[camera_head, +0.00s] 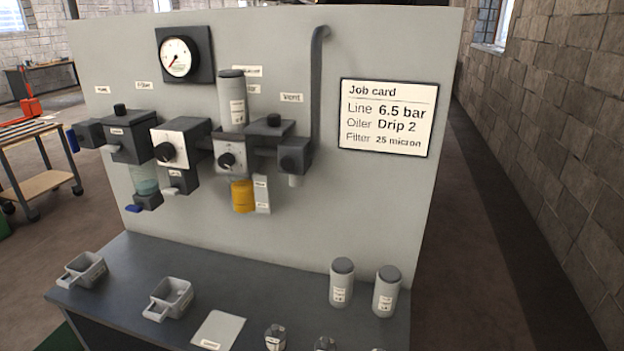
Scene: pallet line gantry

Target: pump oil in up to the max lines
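An amber bowl (243,196) hangs under a grey unit with a black knob (227,160) on the upright panel. A small pale label plate (262,194) is beside the bowl; its marks are too small to read, and I cannot make out a max line. A grey labelled canister (232,100) stands upright directly above the unit; I cannot tell how it is attached. Two similar canisters, a left one (341,284) and a right one (386,292), stand upright on the bench. A clear bowl with greenish content (145,181) hangs further left. Neither gripper is in view.
The job card (387,117) reads Line 6.5 bar, Oiler Drip 2, Filter 25 micron. A gauge (176,57) is above. The bench (255,277) holds two handled trays (84,270) (169,298), a pale sheet (219,330) and small front items (275,338). Its middle is clear.

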